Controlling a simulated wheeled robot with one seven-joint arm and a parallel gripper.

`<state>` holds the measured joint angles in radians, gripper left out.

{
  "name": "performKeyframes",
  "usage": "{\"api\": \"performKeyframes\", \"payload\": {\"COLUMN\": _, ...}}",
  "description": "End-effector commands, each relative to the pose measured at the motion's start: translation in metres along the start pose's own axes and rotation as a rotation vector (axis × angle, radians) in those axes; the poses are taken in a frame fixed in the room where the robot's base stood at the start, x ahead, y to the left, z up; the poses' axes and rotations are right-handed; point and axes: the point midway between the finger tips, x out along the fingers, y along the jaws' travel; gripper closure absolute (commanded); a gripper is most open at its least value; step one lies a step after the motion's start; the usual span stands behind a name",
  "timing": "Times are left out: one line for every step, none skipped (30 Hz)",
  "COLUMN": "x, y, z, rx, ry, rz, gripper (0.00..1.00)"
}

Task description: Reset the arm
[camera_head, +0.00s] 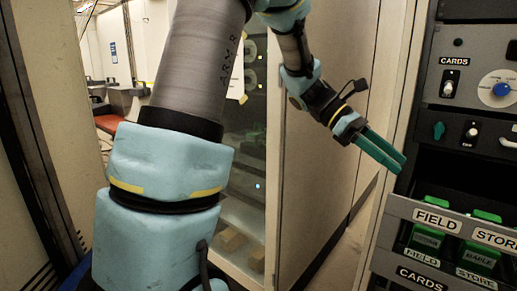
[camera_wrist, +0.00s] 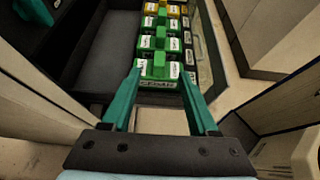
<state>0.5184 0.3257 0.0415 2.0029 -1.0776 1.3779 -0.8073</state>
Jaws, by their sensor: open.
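My arm fills the left and centre of the head view, with grey and light blue links. My gripper (camera_head: 398,165) is at the upper right of the middle, with green fingers pointing down and right toward the equipment rack. In the wrist view my gripper (camera_wrist: 168,78) has its two green fingers spread apart. No held object shows between them. Beyond the fingertips is a row of green blocks with white labels (camera_wrist: 157,68), in a dark tray. I cannot tell whether the fingertips touch the nearest block.
The rack's drawer front (camera_head: 452,233) bears FIELD and STORE labels and holds green cards (camera_head: 425,238). A panel above has a blue knob (camera_head: 501,89) and switches. A tall pale cabinet (camera_head: 325,185) stands behind my arm. A red seat (camera_head: 108,124) shows at the far left.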

Motion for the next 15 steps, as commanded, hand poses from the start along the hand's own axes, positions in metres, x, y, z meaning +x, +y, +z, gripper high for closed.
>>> {"api": "performKeyframes", "payload": {"x": 0.000, "y": 0.000, "z": 0.000, "rx": 0.000, "ry": 0.000, "rz": 0.000, "gripper": 0.40}}
{"api": "performKeyframes", "payload": {"x": 0.000, "y": 0.000, "z": 0.000, "rx": 0.000, "ry": 0.000, "rz": 0.000, "gripper": 0.40}}
{"api": "performKeyframes", "payload": {"x": -0.002, "y": -0.003, "z": -0.005, "rx": 0.007, "ry": 0.018, "rz": 0.003, "gripper": 0.40}}
{"api": "performKeyframes", "payload": {"x": -0.003, "y": -0.004, "z": -0.009, "rx": 0.014, "ry": 0.032, "rz": 0.004, "gripper": 0.40}}
{"api": "performKeyframes", "payload": {"x": -0.004, "y": -0.006, "z": -0.013, "rx": 0.021, "ry": 0.046, "rz": 0.006, "gripper": 0.40}}
{"api": "performKeyframes", "payload": {"x": -0.006, "y": -0.008, "z": -0.018, "rx": 0.029, "ry": 0.064, "rz": 0.008, "gripper": 0.40}}
{"api": "performKeyframes", "payload": {"x": -0.007, "y": -0.010, "z": -0.022, "rx": 0.035, "ry": 0.078, "rz": 0.008, "gripper": 0.40}}
{"api": "performKeyframes", "payload": {"x": -0.009, "y": -0.012, "z": -0.027, "rx": 0.043, "ry": 0.094, "rz": 0.011, "gripper": 0.40}}
{"api": "performKeyframes", "payload": {"x": -0.011, "y": -0.015, "z": -0.033, "rx": 0.054, "ry": 0.115, "rz": 0.011, "gripper": 0.40}}
{"api": "performKeyframes", "payload": {"x": -0.013, "y": -0.017, "z": -0.037, "rx": 0.061, "ry": 0.131, "rz": 0.012, "gripper": 0.40}}
{"api": "performKeyframes", "payload": {"x": -0.014, "y": -0.019, "z": -0.042, "rx": 0.070, "ry": 0.146, "rz": 0.012, "gripper": 0.40}}
{"api": "performKeyframes", "payload": {"x": -0.017, "y": -0.023, "z": -0.049, "rx": 0.083, "ry": 0.173, "rz": 0.012, "gripper": 0.40}}
{"api": "performKeyframes", "payload": {"x": -0.019, "y": -0.026, "z": -0.055, "rx": 0.094, "ry": 0.194, "rz": 0.012, "gripper": 0.40}}
{"api": "performKeyframes", "payload": {"x": -0.021, "y": -0.029, "z": -0.061, "rx": 0.105, "ry": 0.213, "rz": 0.011, "gripper": 0.40}}
{"api": "performKeyframes", "payload": {"x": -0.025, "y": -0.034, "z": -0.070, "rx": 0.123, "ry": 0.248, "rz": 0.010, "gripper": 0.40}}
